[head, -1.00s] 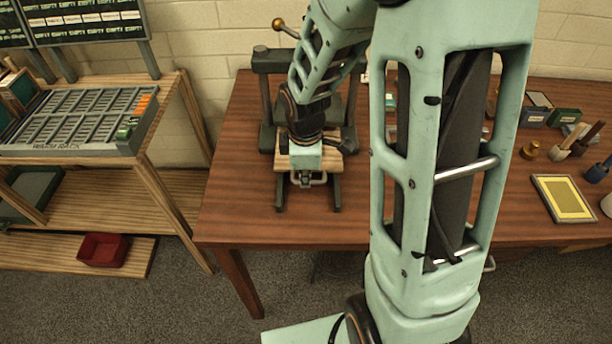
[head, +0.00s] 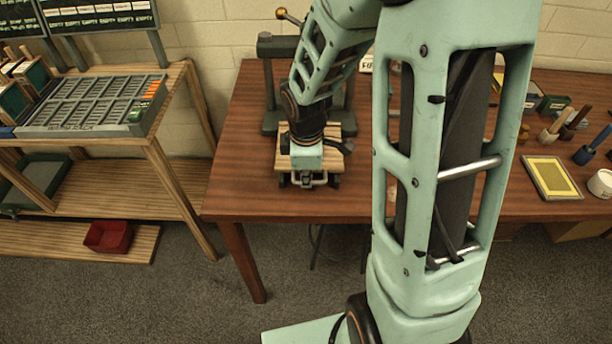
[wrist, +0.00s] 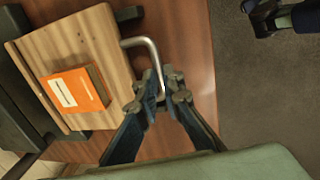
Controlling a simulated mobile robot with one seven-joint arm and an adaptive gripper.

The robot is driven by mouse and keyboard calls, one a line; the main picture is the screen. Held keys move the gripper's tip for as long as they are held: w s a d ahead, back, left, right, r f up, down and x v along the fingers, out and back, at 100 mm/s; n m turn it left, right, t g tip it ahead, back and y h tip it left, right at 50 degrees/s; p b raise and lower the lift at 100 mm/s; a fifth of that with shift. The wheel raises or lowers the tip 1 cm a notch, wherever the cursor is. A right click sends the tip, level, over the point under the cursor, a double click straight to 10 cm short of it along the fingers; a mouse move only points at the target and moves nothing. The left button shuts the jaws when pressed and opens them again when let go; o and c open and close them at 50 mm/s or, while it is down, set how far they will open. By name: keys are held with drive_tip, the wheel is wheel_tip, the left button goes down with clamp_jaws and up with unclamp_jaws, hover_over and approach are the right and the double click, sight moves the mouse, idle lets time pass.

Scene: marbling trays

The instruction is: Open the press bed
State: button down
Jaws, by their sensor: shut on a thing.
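The press (head: 268,90) is a dark frame at the back of the brown table, with a brass-knobbed lever on top. Its bed is a pale wooden board (head: 282,158), pulled forward of the frame near the front ends of the dark rails. In the wrist view the bed (wrist: 95,35) carries an orange block or book (wrist: 76,88). A bent metal handle (wrist: 150,52) sticks out from the bed's edge. My gripper (wrist: 160,92) is shut on this handle. In the head view my gripper (head: 308,178) is at the bed's front side, partly hidden by my wrist.
A wooden shelf with a grey rack (head: 95,108) and a red bin (head: 108,236) stands left, apart from the table. A yellow framed panel (head: 550,177) and several pots lie on the table's right.

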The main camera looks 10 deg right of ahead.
drive_tip(key=c, duration=2)
unclamp_jaws()
drive_tip(key=shift+c, duration=0.2)
wheel_tip(320, 180, up, 12)
drive_tip(key=s, duration=0.2)
drive_tip(key=shift+a, duration=0.25)
drive_tip(key=shift+f, duration=0.1)
